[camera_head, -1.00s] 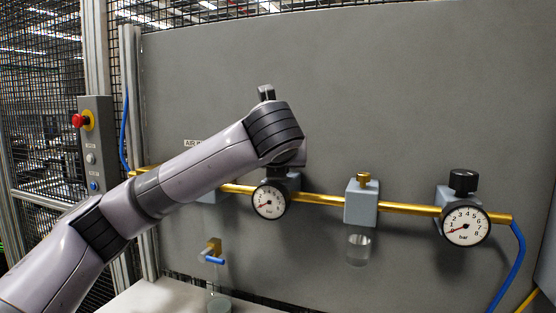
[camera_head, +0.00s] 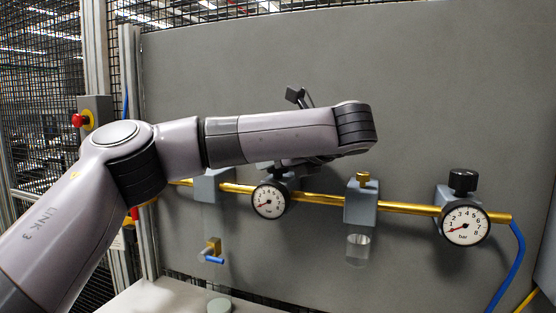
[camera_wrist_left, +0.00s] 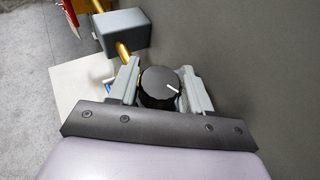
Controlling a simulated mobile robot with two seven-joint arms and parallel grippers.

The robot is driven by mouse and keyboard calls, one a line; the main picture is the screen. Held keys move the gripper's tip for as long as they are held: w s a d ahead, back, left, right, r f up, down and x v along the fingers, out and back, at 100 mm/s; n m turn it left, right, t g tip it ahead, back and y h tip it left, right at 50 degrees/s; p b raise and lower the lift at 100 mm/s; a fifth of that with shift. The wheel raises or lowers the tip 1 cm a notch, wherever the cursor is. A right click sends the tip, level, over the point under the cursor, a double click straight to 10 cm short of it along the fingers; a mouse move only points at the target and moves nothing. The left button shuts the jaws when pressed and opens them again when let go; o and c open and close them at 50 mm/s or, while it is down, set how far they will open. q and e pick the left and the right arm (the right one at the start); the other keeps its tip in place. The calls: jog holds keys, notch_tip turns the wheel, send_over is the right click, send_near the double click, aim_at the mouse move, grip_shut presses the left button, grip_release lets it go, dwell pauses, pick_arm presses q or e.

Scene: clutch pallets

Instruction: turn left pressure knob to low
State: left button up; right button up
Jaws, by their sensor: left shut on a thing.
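The left pressure knob (camera_wrist_left: 160,84) is black and round with a white pointer line, seen from above in the left wrist view. The pointer line aims right and slightly down in that picture. My left gripper (camera_wrist_left: 160,68) is shut on the knob, with a grey finger on each side. In the head view my left wrist and forearm hide the knob and most of the gripper. The left gauge (camera_head: 269,200) is below it, with its red needle toward the lower left, near the low end. My right gripper is not in view.
The brass pipe (camera_head: 322,199) runs along the grey panel (camera_head: 440,90). A grey filter block (camera_head: 361,204) with a clear bowl stands right of the left gauge. The right black knob (camera_head: 463,181) and right gauge (camera_head: 465,225) are further right. A red emergency button (camera_head: 77,120) is at left.

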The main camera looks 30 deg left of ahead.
pick_arm(q)
jog(key=shift+n+g+y, duration=0.5)
jog(key=shift+n+g, duration=2)
jog(key=shift+g, duration=0.3)
jog(key=shift+n+g, duration=0.6)
jog(key=shift+g, duration=0.2)
jog(key=o, duration=1)
jog(key=shift+w+a, duration=0.1)
jog(key=shift+a, duration=0.05)
